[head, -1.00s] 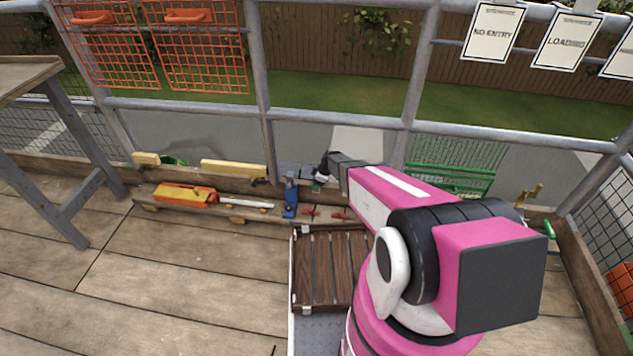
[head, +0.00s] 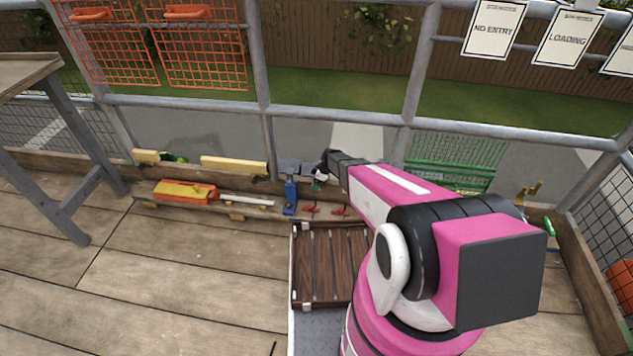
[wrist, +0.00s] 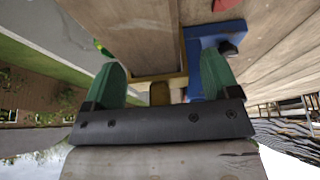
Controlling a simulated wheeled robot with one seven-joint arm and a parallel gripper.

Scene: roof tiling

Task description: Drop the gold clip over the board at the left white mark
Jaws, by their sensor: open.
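My gripper (wrist: 162,82) is open, its two green fingers apart on either side of a gold clip (wrist: 159,94) in the wrist view. The clip's gold edge runs along the end and one side of a wooden board (wrist: 140,38); the clip appears to sit over that board. I cannot tell whether the fingers touch it. In the head view my gripper (head: 318,184) is at the low plank by the railing, just right of a blue clamp (head: 290,196), and the clip there is hidden. The blue clamp (wrist: 212,45) also shows beside the clip. I cannot make out the left white mark.
An orange and yellow tool (head: 185,192) lies left on the low plank. Red pieces (head: 311,210) lie near the clamp. A tray of dark brown slats (head: 322,265) stands in front. Another gold-coloured piece (head: 529,192) is at the right.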

